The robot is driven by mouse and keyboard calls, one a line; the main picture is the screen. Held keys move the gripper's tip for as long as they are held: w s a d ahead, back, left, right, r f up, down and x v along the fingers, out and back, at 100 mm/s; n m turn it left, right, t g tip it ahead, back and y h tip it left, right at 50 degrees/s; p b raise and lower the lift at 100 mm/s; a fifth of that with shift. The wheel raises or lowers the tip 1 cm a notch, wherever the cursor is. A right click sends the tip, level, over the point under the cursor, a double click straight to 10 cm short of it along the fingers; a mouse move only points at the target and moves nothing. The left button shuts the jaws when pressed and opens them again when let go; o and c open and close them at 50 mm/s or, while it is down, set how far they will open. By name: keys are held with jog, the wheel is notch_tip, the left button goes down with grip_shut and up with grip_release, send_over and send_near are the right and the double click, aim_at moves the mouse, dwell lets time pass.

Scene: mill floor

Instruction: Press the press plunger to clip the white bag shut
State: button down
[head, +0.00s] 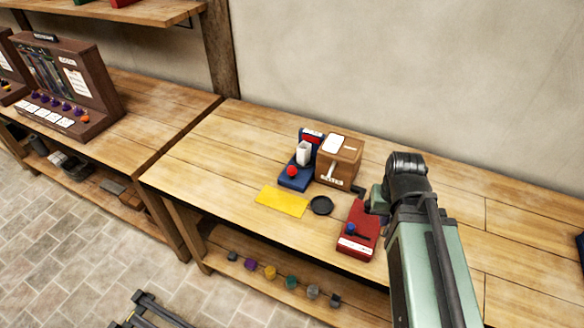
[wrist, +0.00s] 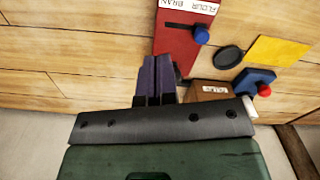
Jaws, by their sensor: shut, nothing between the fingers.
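The press is a blue stand (head: 297,180) with a red knob, the plunger (head: 292,171), low at its front. The white bag (head: 303,154) stands upright in it, behind the knob. In the wrist view the press base (wrist: 254,80) and the red knob (wrist: 265,90) show at the right, with the bag mostly hidden. My gripper (head: 374,203) is to the right of the press, above the bench near the red box; my arm partly hides it. In the wrist view its purple fingers (wrist: 157,68) are together and empty, apart from the press.
A brown box (head: 343,152) stands right beside the press. In front are a yellow mat (head: 281,202), a black disc (head: 321,206) and a red box with a blue knob (head: 354,243), labelled FLOUR BRAN. The bench left of the press is clear. A wall stands behind.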

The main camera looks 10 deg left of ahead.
jog(key=r+n+t+h+b, duration=0.1)
jog(key=n+t+b, duration=0.3)
jog(key=n+t, duration=0.45)
send_over(290, 168)
jog(key=shift+r+m+t, duration=0.2)
jog(key=shift+m+t, duration=0.15)
jog(key=shift+m, duration=0.1)
notch_tip(290, 168, down, 9)
jog(key=b, duration=0.8)
jog(key=shift+b, duration=0.35)
